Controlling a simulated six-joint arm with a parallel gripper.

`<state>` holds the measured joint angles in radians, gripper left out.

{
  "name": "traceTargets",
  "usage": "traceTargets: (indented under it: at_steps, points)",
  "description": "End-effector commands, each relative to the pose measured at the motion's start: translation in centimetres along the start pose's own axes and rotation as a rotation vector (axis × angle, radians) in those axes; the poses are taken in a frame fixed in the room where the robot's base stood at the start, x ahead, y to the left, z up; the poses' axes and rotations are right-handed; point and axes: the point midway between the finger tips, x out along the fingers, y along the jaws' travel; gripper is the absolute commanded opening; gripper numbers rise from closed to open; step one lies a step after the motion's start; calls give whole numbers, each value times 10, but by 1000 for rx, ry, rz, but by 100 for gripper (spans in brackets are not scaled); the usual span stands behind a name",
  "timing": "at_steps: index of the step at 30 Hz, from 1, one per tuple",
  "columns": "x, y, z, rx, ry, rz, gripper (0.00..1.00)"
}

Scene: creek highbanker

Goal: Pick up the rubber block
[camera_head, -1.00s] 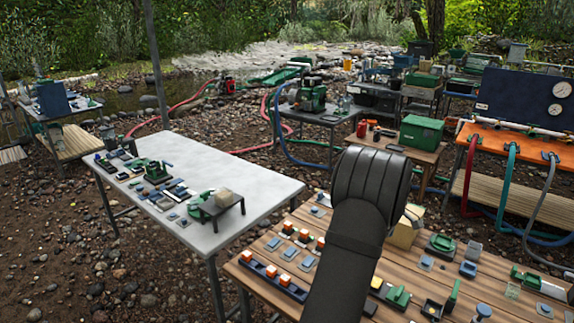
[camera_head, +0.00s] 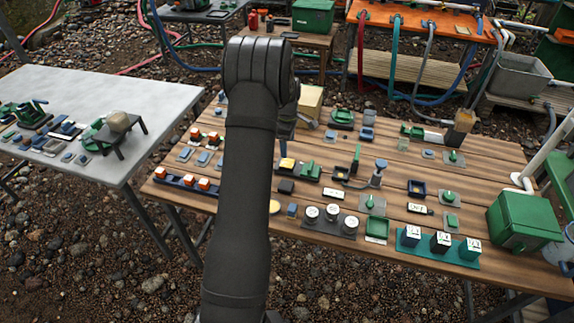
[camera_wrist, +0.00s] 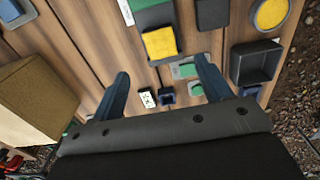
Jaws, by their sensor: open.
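A small plain black block (camera_head: 286,187), which looks like the rubber block, lies on the wooden table left of centre in the head view. In the wrist view a dark block (camera_wrist: 212,14), apparently the same one, shows at the top edge, partly cut off. My gripper (camera_wrist: 163,72) is open in the wrist view, its two dark blue fingers apart with nothing held between them. It is above the table, and the block lies beyond the fingertips, not between them. In the head view my arm hides most of the gripper.
A yellow block (camera_wrist: 160,42) lies close to the dark block, and a yellow disc (camera_wrist: 271,14) lies to its right. A tan box (camera_wrist: 35,95) stands at left. The wooden table (camera_head: 400,270) is crowded with small parts. A grey table (camera_head: 75,85) stands left.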

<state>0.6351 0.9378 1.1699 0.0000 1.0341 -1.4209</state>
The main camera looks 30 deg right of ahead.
Motion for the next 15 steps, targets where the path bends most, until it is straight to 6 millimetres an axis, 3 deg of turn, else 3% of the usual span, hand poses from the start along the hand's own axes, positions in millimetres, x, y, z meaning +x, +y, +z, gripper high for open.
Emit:
traceTargets:
  at_steps: [4, 15]
  points:
    - [26, 0, 0, 0, 0, -2, 71]
    - [53, -1, 0, 0, 0, -3, 71]
